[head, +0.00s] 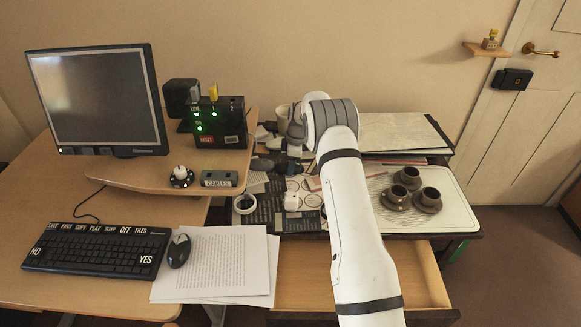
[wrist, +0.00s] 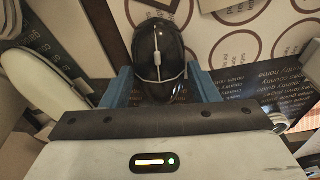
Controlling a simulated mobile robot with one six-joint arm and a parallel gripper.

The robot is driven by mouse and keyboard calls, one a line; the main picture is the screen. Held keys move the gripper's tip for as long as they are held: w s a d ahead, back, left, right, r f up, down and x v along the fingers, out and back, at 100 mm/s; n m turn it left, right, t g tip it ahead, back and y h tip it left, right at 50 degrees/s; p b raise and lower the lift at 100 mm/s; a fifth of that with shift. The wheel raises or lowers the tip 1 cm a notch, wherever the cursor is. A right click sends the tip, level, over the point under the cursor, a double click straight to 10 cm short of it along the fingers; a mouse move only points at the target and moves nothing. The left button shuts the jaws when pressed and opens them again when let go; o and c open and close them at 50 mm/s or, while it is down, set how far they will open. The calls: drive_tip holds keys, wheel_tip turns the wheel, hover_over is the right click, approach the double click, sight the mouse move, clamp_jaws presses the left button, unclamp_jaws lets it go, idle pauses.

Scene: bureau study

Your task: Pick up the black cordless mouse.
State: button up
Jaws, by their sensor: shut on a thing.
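In the wrist view a glossy black mouse (wrist: 158,45) with a grey wheel and grey seam lines sits between the two blue fingers of my gripper (wrist: 162,84). The gripper is shut on it, and no cord shows on it. In the head view my arm reaches over the cluttered desk at the centre, and the arm and clutter hide the fingers and the held mouse. Another dark mouse (head: 179,250) lies on the white papers to the right of the keyboard.
A black keyboard (head: 97,250) and monitor (head: 97,97) stand at the left. A black box with green lights (head: 219,122) is on the raised shelf. Brown cups (head: 428,200) stand on a pale tray (head: 459,213) at the right. A wooden drawer (head: 303,290) is open in front.

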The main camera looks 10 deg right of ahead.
drive_tip(key=shift+c, duration=1.3)
